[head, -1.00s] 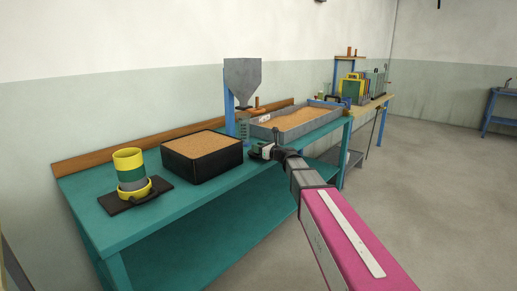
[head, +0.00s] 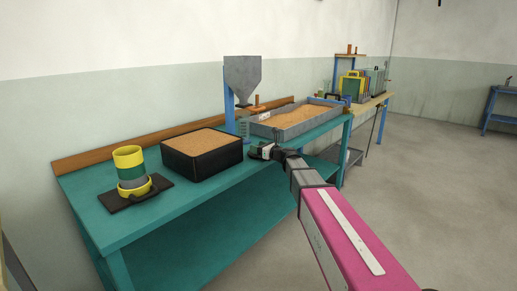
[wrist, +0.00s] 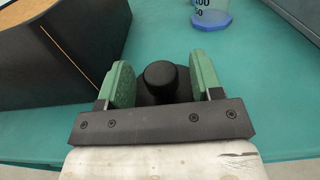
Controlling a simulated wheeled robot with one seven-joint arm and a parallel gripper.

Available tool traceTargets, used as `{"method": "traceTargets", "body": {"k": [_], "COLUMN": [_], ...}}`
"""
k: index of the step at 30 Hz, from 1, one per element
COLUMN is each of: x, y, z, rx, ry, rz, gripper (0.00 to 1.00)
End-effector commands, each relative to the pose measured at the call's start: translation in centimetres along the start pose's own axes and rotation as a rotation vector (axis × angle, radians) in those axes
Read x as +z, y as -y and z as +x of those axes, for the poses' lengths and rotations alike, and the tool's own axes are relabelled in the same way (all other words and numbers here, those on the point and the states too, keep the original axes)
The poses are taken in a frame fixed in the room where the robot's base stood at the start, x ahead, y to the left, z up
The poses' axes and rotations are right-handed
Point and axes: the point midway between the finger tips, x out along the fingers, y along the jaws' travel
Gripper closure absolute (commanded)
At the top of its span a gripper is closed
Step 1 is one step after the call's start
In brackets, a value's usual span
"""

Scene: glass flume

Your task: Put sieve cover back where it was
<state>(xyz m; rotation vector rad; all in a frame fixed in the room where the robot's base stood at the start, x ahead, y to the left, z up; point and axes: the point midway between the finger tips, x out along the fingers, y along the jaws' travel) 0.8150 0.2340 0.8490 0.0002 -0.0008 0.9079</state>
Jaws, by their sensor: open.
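In the wrist view my gripper (wrist: 163,84) is open. Its green fingers stand on both sides of a black round knob (wrist: 160,75) on a wider dark base, which is mostly hidden; I cannot tell whether this is the sieve cover. In the head view my gripper (head: 256,152) is low over the front edge of the teal bench (head: 215,195), just right of the black sand box. A stack of yellow, green and grey rings (head: 130,168), apparently the sieves, stands on a dark mat (head: 118,203) at the left. No cover shows clearly on it.
The black box of sand (head: 203,166) stands close left of my gripper. A clear graduated cylinder with a blue base (wrist: 211,18) stands behind it. A grey hopper (head: 242,78) and a long sand tray (head: 290,127) are farther back. Bare bench lies between stack and box.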

Motion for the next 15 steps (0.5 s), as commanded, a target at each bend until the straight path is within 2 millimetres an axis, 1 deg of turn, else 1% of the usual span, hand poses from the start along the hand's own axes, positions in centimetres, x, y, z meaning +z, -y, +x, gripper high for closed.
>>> {"method": "traceTargets", "body": {"k": [5,6,15], "x": [1.1,1.3,1.2], "y": [0.0,-0.1,-0.2], "z": [0.0,-0.3,-6.8], "rx": [0.0,-0.001,-0.003], "ry": [0.001,0.001,0.0], "rz": [0.0,0.0,0.0], "gripper": [0.4,0.4,0.4]}}
